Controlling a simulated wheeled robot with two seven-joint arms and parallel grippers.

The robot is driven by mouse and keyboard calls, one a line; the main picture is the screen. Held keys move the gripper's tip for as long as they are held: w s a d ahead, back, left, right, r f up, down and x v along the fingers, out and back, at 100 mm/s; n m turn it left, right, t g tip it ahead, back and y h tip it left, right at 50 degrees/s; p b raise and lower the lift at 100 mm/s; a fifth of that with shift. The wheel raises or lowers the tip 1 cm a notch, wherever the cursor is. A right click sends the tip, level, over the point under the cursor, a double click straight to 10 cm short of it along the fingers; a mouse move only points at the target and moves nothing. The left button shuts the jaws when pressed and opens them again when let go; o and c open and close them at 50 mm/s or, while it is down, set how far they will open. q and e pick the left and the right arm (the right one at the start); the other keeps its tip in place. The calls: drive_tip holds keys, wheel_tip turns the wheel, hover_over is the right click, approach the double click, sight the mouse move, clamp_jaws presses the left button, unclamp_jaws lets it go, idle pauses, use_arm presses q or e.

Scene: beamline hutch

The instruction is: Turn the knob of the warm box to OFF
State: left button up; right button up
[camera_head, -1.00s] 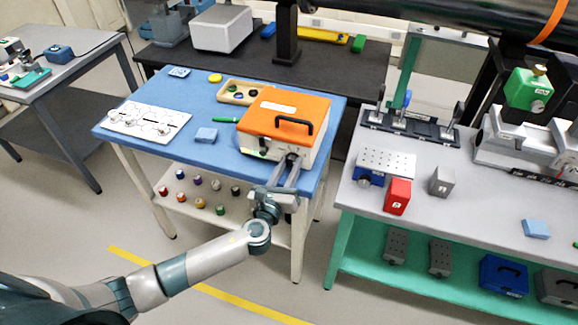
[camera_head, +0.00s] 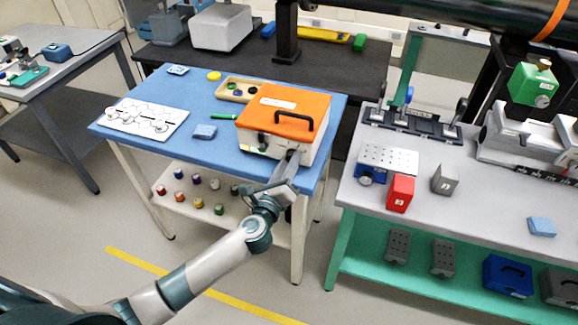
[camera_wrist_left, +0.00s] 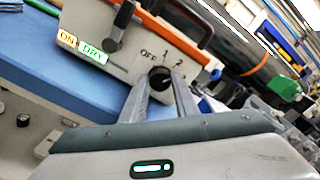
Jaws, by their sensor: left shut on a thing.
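The warm box (camera_head: 258,143) is a pale box with an orange lid and a black handle, standing at the front right of the blue table. Its front panel shows in the left wrist view (camera_wrist_left: 95,20), with OFF, 1 and 2 printed around a dark round knob (camera_wrist_left: 159,73). My left gripper (camera_head: 291,158) reaches the front of the box. In the left wrist view its fingers (camera_wrist_left: 160,84) are shut on the knob, one on each side. They cover part of it, and I cannot tell where its pointer stands. My right gripper is not in view.
ON and DRY labels (camera_wrist_left: 82,47) and a dark latch (camera_wrist_left: 121,24) sit left of the knob. A grey bench (camera_head: 470,215) stands to the right.

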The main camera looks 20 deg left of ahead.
use_arm(q)
drive_tip(key=n+b, duration=0.1)
drive_tip(key=n, duration=0.2)
drive_tip(key=shift+f+n, duration=0.1)
drive_tip(key=shift+n, duration=0.3)
drive_tip(key=n, duration=0.3)
drive_tip(key=shift+n+b, duration=0.3)
drive_tip(key=shift+b, duration=0.1)
drive_tip(key=n, duration=0.2)
drive_tip(key=shift+n, duration=3.1)
drive_tip(key=n+p, duration=0.1)
drive_tip(key=n, duration=0.1)
drive_tip(key=shift+n, duration=0.6)
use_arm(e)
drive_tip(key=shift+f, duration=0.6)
